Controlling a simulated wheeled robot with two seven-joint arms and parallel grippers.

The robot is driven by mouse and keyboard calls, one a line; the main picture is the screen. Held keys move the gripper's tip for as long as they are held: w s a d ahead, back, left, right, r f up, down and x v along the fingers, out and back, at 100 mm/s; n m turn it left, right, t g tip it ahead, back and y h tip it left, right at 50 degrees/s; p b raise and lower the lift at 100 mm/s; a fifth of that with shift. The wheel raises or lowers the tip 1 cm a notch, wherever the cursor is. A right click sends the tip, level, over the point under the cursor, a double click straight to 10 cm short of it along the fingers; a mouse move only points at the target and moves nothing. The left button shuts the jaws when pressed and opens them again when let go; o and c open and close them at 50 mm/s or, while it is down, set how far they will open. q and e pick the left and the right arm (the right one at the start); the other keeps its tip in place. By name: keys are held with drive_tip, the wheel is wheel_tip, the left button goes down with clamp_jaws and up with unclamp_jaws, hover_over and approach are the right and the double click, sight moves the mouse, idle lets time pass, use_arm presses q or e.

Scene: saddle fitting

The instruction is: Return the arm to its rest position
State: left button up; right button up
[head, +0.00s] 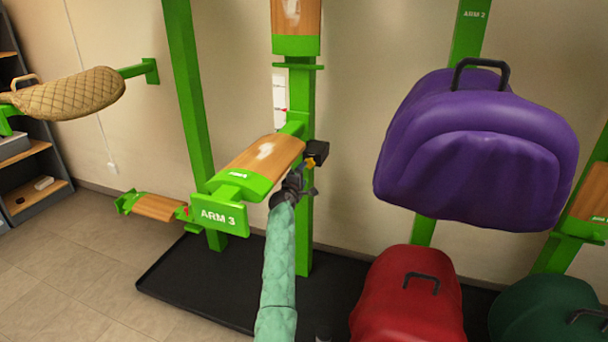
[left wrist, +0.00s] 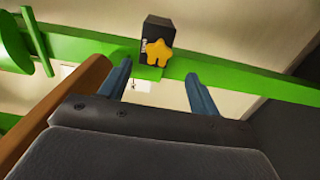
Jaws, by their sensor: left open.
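My left arm, in a teal sleeve, reaches up from the bottom middle of the head view. Its gripper (head: 309,178) is beside the right edge of the wooden top of the arm marked ARM 3 (head: 262,158). In the left wrist view the gripper (left wrist: 160,85) has its two blue-grey fingers wide apart, with nothing between them. A small black box (head: 318,151) with a yellow star is just beyond the fingertips; the black box also shows in the wrist view (left wrist: 154,27), apart from the fingers. My right gripper is out of view.
A green post (head: 301,220) stands just behind the gripper. A purple saddle-like form (head: 470,160) hangs at right, above red (head: 405,310) and dark green (head: 550,315) ones. A tan quilted one (head: 70,95) is far left. A black floor mat (head: 175,285) lies below.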

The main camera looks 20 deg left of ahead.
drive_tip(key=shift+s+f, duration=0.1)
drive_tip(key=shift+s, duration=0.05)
use_arm(q)
drive_tip(key=s+d+f+m+g+h+p, duration=0.1)
drive_tip(key=s+d+f+m+g, duration=0.25)
drive_tip(key=s+f, duration=0.55)
drive_tip(key=s+d+f+m+g+h, duration=0.15)
drive_tip(key=s+d+f+m, duration=0.3)
drive_tip(key=s, duration=0.95)
drive_tip(key=s+d+f+m+g+p, duration=0.1)
drive_tip(key=s+d+f+m+g, duration=0.25)
drive_tip(key=s+f, duration=0.55)
drive_tip(key=s+d+r+m+g, duration=0.1)
drive_tip(key=s+d+m+g, duration=0.1)
drive_tip(key=s, duration=1.1)
drive_tip(key=s+d+m+g+y, duration=0.1)
drive_tip(key=s+d+m+g, duration=0.1)
drive_tip(key=s, duration=1.2)
drive_tip(key=s+d+r+m+g, duration=0.1)
drive_tip(key=s+d+m+g, duration=0.1)
drive_tip(key=s, duration=1.2)
drive_tip(key=shift+s+d+r+m+g+p, duration=0.25)
drive_tip(key=shift+d+m+g+p, duration=0.3)
drive_tip(key=shift+m, duration=0.6)
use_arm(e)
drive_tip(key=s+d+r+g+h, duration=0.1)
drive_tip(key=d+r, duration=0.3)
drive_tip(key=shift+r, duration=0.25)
